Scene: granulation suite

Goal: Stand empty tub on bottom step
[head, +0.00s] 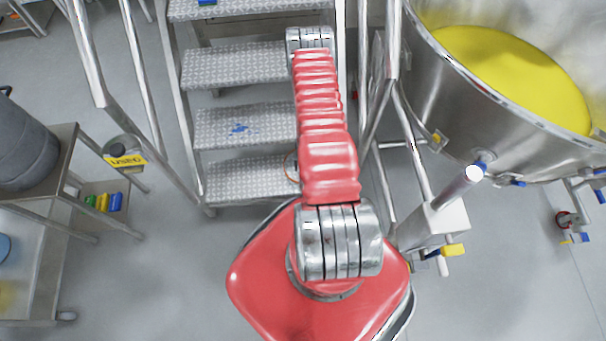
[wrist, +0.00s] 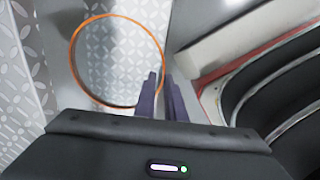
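The tub shows as a thin orange round rim (wrist: 73,62) in the wrist view, with chequer plate seen through it; its walls and floor are hard to make out. A small piece of the orange rim (head: 287,165) shows in the head view at the right of the bottom step (head: 240,180), mostly hidden by my arm. My gripper (wrist: 160,75) has two dark purple fingers close together at the right side of the rim, a narrow gap between them. The rim's near right edge passes at the fingertips. I cannot tell whether they clamp it.
Metal steps with tube rails (head: 90,60) rise beyond. A blue mark (head: 239,129) lies on the step above the bottom one. A steel vessel with yellow contents (head: 510,75) stands right.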

